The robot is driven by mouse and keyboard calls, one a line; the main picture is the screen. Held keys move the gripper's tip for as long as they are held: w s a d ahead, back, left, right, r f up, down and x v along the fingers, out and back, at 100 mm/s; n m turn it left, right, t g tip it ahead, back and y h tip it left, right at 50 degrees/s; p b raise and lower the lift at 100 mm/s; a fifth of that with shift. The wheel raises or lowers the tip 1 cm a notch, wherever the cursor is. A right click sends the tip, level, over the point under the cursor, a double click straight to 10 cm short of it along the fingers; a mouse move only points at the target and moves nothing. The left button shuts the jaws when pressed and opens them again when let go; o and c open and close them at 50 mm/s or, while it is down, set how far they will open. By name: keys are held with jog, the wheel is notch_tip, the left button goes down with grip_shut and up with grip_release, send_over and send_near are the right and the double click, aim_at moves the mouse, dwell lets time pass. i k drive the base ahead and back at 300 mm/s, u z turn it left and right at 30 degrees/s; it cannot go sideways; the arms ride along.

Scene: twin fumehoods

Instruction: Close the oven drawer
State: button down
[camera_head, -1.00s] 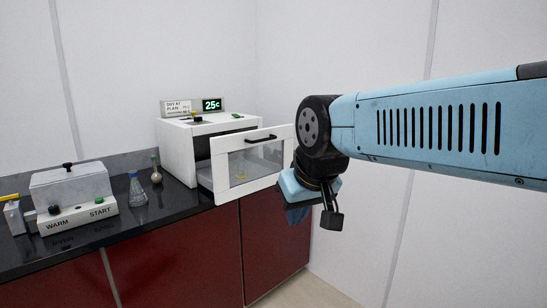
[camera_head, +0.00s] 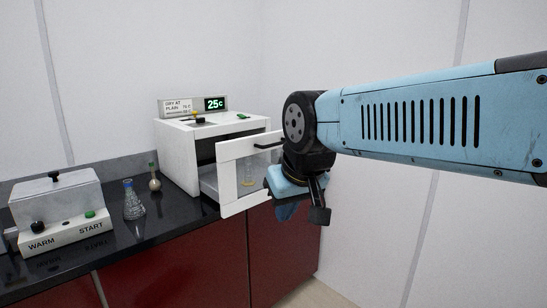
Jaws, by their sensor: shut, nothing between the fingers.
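The white oven (camera_head: 180,158) stands on the dark counter with a green "25c" display behind its top. Its drawer (camera_head: 231,180) is pulled out toward the front, with a white-framed clear front panel and a black handle (camera_head: 262,141). The right part of the drawer front is hidden behind my arm. My gripper (camera_head: 316,212) is at the right of the drawer front, pointing down and shut with nothing held. I cannot tell whether it touches the drawer.
A white warmer (camera_head: 60,215) marked "WARM" and "START" stands at the left. A conical flask (camera_head: 132,203) and a round-bottomed flask (camera_head: 154,178) stand between it and the oven. Red cabinets (camera_head: 180,260) lie below the counter (camera_head: 165,217). A white wall is at the right.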

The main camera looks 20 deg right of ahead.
aim_at(221, 180)
jog(key=z, duration=0.05)
jog(key=i, duration=1)
